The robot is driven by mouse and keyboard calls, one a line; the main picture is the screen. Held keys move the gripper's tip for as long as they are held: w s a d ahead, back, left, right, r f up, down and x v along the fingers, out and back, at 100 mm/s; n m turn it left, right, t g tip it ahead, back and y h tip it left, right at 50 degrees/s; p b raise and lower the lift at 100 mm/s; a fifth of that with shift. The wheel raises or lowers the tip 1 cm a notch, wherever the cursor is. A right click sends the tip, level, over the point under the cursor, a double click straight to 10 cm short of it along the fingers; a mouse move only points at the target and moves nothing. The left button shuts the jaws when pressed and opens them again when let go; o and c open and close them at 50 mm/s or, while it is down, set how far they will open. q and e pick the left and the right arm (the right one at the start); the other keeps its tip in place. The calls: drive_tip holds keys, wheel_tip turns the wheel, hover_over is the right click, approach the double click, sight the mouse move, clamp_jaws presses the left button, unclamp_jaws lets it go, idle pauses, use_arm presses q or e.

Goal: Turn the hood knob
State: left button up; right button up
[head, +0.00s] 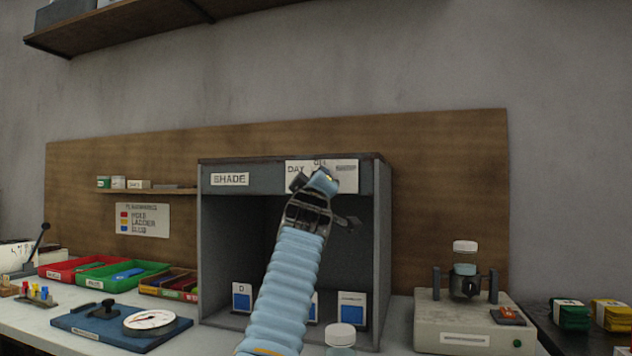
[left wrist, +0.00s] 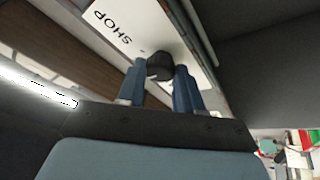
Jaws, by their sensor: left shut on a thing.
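The hood (head: 384,255) is a grey open-fronted box with a SHADE label on its upper front. A white dial plate (head: 345,168) on its upper front reads DAY and OFF; the same plate shows SHOP in the left wrist view (left wrist: 112,27). The dark hood knob (left wrist: 158,66) sits between the blue fingertips of my left gripper (left wrist: 160,76), which is shut on it. In the head view my left gripper (head: 318,184) covers the middle of the plate and mostly hides the knob. My right gripper is not in view.
Cards (head: 242,297) stand inside the hood. A white-lidded jar (head: 341,338) stands in front of it. Red and green trays (head: 120,275) and a blue board with a dial (head: 150,320) are left; a beige machine (head: 460,320) is right. A lit strip (left wrist: 35,88) shows in the wrist view.

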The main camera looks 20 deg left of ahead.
use_arm(q)
drive_tip(key=shift+r, duration=0.1)
idle(0.4)
drive_tip(key=o, duration=1)
drive_tip(key=shift+o, duration=0.2)
drive_tip(key=b+v, duration=1.3)
drive_tip(key=v, duration=0.1)
drive_tip(key=shift+d, duration=0.1)
